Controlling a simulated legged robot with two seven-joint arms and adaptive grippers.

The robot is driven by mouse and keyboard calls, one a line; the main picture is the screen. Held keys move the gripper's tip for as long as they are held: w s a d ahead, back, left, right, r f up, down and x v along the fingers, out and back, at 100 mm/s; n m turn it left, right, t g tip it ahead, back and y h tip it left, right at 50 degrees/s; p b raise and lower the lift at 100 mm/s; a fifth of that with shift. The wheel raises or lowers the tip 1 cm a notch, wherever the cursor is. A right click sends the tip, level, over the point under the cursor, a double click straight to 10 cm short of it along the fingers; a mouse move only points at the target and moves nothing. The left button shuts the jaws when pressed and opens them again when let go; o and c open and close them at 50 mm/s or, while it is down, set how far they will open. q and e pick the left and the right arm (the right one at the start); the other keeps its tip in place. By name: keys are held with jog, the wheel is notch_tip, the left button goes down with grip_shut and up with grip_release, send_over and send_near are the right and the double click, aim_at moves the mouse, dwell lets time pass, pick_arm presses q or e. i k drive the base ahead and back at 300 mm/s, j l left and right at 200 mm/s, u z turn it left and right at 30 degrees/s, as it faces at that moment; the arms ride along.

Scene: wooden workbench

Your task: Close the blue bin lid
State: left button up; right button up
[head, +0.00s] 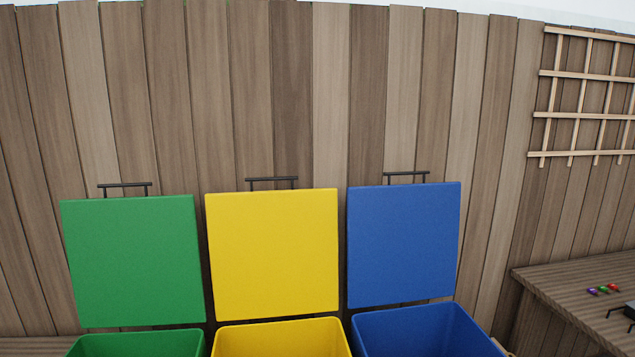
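The blue bin (425,332) stands at the lower right of centre, its lower part cut off by the picture's bottom edge. Its blue lid (403,246) is open and stands about upright behind the bin opening. A dark bar handle (407,177) sticks up from the lid's top edge. Neither of my grippers is in the head view.
A yellow bin (283,340) with its open yellow lid (272,254) stands to the left, then a green bin (140,345) with its open green lid (133,261). A wooden workbench (575,275) with small coloured items is at the right. A plank fence (300,90) runs behind.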

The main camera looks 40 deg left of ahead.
aim_at(403, 239)
jog(key=u, duration=0.85)
